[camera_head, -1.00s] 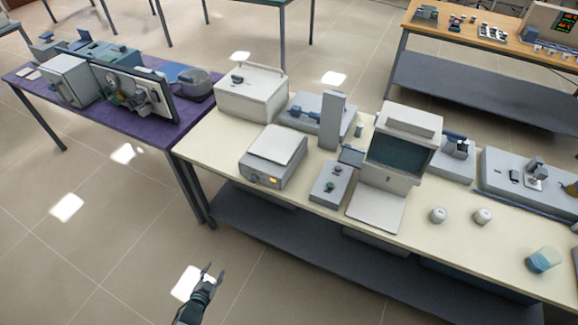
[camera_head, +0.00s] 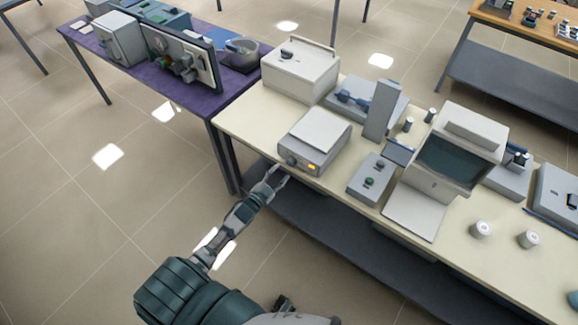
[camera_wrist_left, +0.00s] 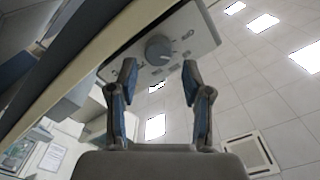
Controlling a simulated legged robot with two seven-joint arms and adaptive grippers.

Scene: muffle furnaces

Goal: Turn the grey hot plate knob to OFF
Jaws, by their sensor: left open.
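The hot plate (camera_head: 318,133) is a grey box with a white top near the front left edge of the cream table. Its front panel has a grey knob (camera_head: 291,160) at the left and a lit orange display. My left gripper (camera_head: 278,175) is open and empty, just in front of the panel and slightly below the knob. In the left wrist view the round knob (camera_wrist_left: 158,50) shows beyond and between the two open fingertips (camera_wrist_left: 159,68). The fingers appear apart from it. The knob's exact setting is too small to read.
The table's front edge (camera_head: 330,196) runs close by my left gripper. A grey control box (camera_head: 370,179) and a white device with a dark screen (camera_head: 455,160) stand right of the hot plate. A white box (camera_head: 300,70) stands behind it.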

